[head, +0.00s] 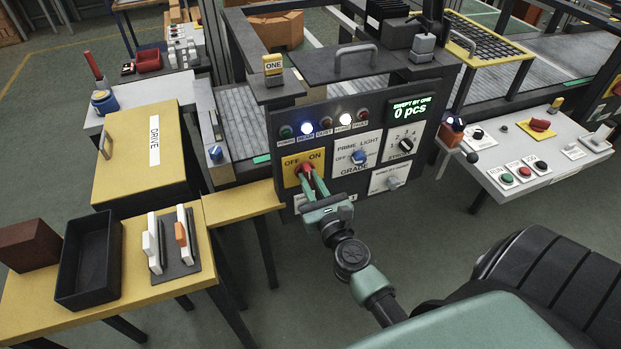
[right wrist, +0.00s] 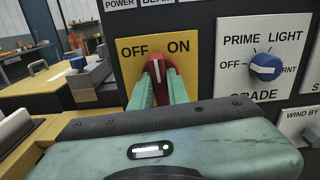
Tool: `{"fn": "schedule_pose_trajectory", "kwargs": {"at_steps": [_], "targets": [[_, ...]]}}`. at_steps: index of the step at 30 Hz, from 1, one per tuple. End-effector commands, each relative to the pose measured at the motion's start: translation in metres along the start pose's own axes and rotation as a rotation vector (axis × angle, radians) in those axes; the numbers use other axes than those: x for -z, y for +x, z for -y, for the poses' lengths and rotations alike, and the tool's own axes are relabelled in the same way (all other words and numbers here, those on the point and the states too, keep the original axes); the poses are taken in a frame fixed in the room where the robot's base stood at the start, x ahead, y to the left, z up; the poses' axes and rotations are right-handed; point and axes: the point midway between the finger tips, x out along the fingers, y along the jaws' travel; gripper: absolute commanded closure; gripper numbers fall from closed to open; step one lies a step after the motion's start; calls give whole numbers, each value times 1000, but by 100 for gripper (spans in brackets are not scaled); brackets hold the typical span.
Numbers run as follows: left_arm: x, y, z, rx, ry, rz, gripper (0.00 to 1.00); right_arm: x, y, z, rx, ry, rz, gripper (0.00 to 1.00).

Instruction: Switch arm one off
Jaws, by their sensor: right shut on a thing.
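The red switch knob (head: 305,168) sits on a yellow OFF/ON plate (head: 290,181) at the lower left of a dark control panel (head: 376,133). A yellow and grey block marked ONE (head: 273,66) stands above the panel. My right gripper (head: 312,182) is shut on the knob. In the right wrist view the fingers (right wrist: 160,92) hold the red knob (right wrist: 163,68) from both sides. Its white mark (right wrist: 157,64) stands near upright between OFF and ON; the fingers hide the lower part. My left gripper is not in view.
A blue PRIME/LIGHT/OFF knob (head: 358,157) and a STROKE knob (head: 405,145) sit close by on the panel. Two lamps glow beside a green display (head: 411,107) reading 0 pcs. A yellow DRIVE box (head: 141,160) and a black tray (head: 90,258) are at left.

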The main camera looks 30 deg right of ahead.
Motion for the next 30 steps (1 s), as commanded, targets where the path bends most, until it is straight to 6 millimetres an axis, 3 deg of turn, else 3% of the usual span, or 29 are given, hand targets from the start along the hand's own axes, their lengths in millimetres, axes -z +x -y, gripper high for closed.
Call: {"fn": "schedule_pose_trajectory", "kwargs": {"at_steps": [18, 30], "targets": [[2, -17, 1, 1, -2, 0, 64, -1, 0, -1, -1, -544, -1, 100], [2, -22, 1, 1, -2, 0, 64, 0, 0, -1, -1, -717, 0, 100]]}}
